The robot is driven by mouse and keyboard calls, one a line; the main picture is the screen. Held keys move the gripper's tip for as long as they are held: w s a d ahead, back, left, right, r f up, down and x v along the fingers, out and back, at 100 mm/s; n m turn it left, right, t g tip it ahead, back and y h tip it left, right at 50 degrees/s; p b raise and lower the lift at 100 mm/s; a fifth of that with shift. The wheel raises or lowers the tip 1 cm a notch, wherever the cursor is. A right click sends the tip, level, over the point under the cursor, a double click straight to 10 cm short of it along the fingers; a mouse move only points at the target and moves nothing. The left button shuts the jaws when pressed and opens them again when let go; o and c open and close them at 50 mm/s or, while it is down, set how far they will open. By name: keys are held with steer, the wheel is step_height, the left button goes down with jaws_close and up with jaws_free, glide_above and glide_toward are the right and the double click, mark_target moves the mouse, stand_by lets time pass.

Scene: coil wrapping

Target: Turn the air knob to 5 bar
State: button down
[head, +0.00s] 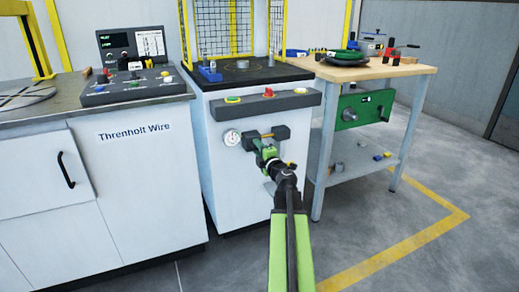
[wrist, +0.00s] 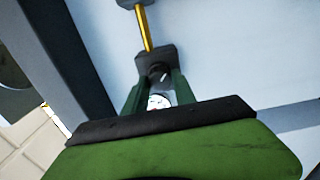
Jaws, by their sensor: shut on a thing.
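The air knob (wrist: 159,74) is a dark round knob with a light mark, below a dark regulator block (wrist: 154,56) in the wrist view. My gripper (wrist: 158,88) has its two green fingers on either side of the knob and is shut on it. In the head view my gripper (head: 260,146) reaches the regulator on the white cabinet front, and my arm hides the knob. A round white gauge (head: 231,138) sits left of the regulator; its reading is too small to tell. A small white piece shows between my fingers in the wrist view.
A brass pipe (wrist: 145,28) joins the regulator block to another dark fitting (head: 281,132). A button panel (head: 267,104) juts out above.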

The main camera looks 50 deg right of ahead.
steer(key=shift+s+d+m, duration=0.1)
steer(key=shift+d+m, duration=0.05)
steer(key=shift+m, duration=0.15)
steer(key=c, duration=1.1)
jaws_free()
steer(key=shift+c, duration=0.2)
steer(key=shift+o, duration=0.6)
